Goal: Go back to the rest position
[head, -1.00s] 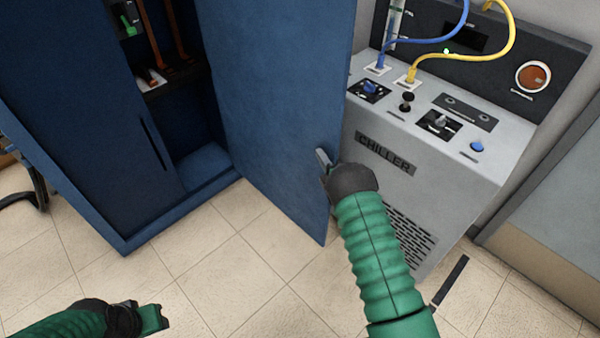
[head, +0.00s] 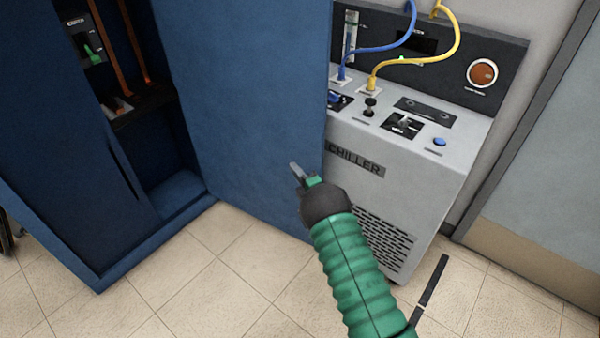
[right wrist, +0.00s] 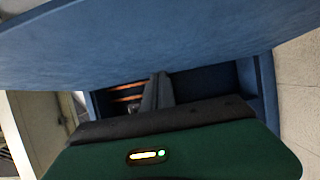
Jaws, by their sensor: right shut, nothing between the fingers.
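My right gripper (head: 297,173) is in the middle of the head view, in front of the open blue cabinet door (head: 245,110). Its fingers are shut with nothing between them. In the right wrist view the shut fingers (right wrist: 158,92) point toward the cabinet's inside, with the blue door (right wrist: 160,45) across the top of the picture. I cannot tell whether the fingers touch the door. My left gripper is not in view.
The blue cabinet (head: 60,200) stands open at the left, with a green-handled switch (head: 92,52) and orange-brown strips inside. A grey chiller (head: 405,165) with blue and yellow cables stands right of the door. Tiled floor (head: 200,290) is clear in front.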

